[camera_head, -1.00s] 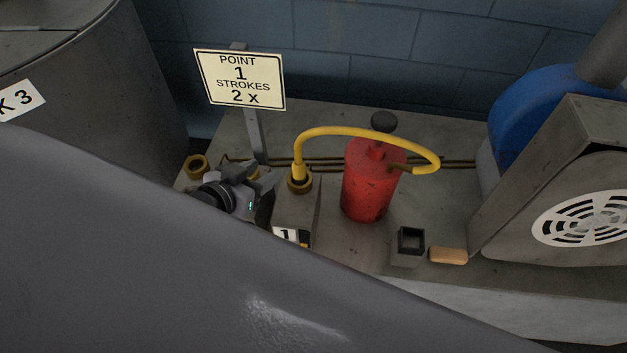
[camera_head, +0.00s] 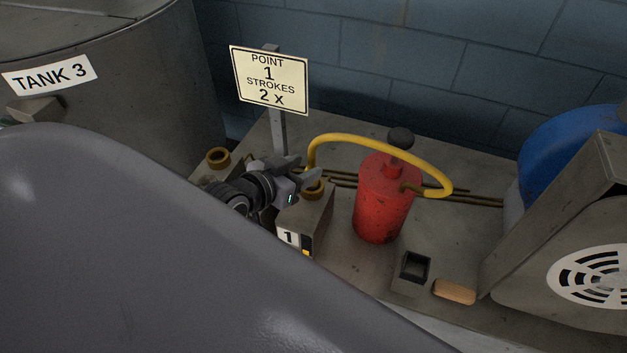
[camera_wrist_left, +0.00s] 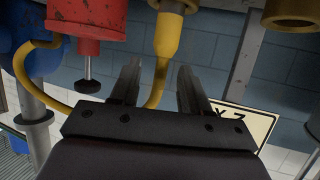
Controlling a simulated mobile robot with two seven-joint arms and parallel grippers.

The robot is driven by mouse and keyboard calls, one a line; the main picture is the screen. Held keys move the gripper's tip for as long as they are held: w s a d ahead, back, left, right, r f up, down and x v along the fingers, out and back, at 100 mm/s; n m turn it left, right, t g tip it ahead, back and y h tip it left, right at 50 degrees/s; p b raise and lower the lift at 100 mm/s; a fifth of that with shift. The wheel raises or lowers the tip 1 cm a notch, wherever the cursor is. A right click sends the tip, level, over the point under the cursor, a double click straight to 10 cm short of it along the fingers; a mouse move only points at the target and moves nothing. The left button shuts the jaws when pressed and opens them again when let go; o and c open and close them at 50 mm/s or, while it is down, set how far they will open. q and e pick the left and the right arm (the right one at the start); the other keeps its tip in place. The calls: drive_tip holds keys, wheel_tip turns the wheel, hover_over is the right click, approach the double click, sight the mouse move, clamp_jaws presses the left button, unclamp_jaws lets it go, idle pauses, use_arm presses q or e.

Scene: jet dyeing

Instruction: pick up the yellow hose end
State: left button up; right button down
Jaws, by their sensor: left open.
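The yellow hose (camera_head: 385,142) arches from the red pump (camera_head: 382,205) to the brass fitting (camera_head: 315,189) on the metal block marked 1 (camera_head: 310,220). Its thicker yellow end stands in that fitting, partly hidden by my left gripper (camera_head: 303,172) in the head view. The left gripper is open, with its fingers at the hose end. In the left wrist view, the yellow hose end (camera_wrist_left: 168,36) lies just ahead of the open fingers (camera_wrist_left: 157,80), and the hose runs down the picture between them. I cannot tell whether they touch it. My right gripper is out of view.
A sign reading "POINT 1 STROKES 2 x" (camera_head: 270,80) stands behind the gripper. Another brass fitting (camera_head: 217,158) is to the left. A small dark box (camera_head: 412,268) and a tan block (camera_head: 455,291) lie in front right. Tank 3 (camera_head: 150,90) is at left.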

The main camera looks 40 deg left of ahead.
sight(309, 161)
use_arm(q)
drive_tip(key=shift+r+x, duration=0.2)
drive_tip(key=shift+x, duration=1.2)
drive_tip(key=shift+r+x, duration=0.2)
drive_tip(key=shift+x, duration=1.2)
drive_tip(key=shift+w+a, duration=0.15)
drive_tip(key=shift+w, duration=0.05)
drive_tip(key=shift+c, duration=0.3)
clamp_jaws()
